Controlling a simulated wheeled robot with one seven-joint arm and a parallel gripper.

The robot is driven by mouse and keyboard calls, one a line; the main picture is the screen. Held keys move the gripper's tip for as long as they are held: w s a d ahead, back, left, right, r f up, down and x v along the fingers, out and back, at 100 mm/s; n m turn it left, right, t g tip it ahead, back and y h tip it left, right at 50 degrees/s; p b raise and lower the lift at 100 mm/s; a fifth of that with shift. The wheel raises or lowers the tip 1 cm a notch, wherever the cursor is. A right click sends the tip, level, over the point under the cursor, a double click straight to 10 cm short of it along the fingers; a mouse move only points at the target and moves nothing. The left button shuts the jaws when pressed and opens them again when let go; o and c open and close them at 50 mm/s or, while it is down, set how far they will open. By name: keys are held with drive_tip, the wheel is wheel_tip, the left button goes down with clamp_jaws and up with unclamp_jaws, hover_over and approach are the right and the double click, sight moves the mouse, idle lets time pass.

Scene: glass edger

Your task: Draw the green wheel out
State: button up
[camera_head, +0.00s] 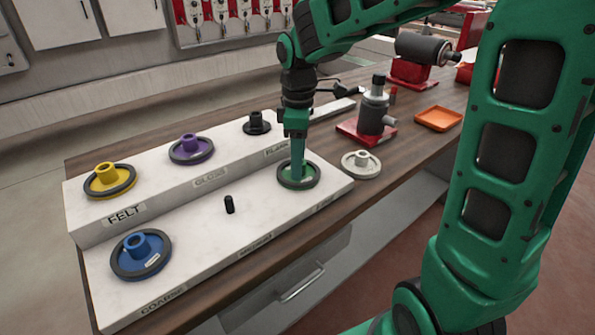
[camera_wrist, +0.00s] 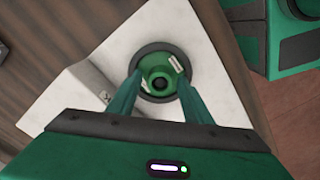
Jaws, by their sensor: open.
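The green wheel (camera_head: 298,180) with a dark rim lies flat at the right end of the lower step of the white two-step stand (camera_head: 200,262). My gripper (camera_head: 298,172) is directly above it, pointing down, with its fingers reaching down to the hub. In the wrist view the green wheel (camera_wrist: 160,82) shows its raised hub and dark centre hole between my two spread fingers (camera_wrist: 157,92). The gripper is open, with a finger on either side of the hub. I cannot tell whether the fingertips touch the wheel.
Yellow (camera_head: 107,180), purple (camera_head: 190,148) and black (camera_head: 256,124) wheels sit on the upper step. A blue wheel (camera_head: 141,253) and a bare black peg (camera_head: 229,204) are on the lower step. A white wheel (camera_head: 361,163), red-based device (camera_head: 371,115) and orange tray (camera_head: 438,119) stand right.

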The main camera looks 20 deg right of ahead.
drive_tip(key=shift+c, duration=0.3)
clamp_jaws()
drive_tip(key=shift+r, duration=0.7)
drive_tip(key=shift+r, duration=2.8)
drive_tip(key=shift+r, duration=0.15)
drive_tip(key=shift+r, duration=1.85)
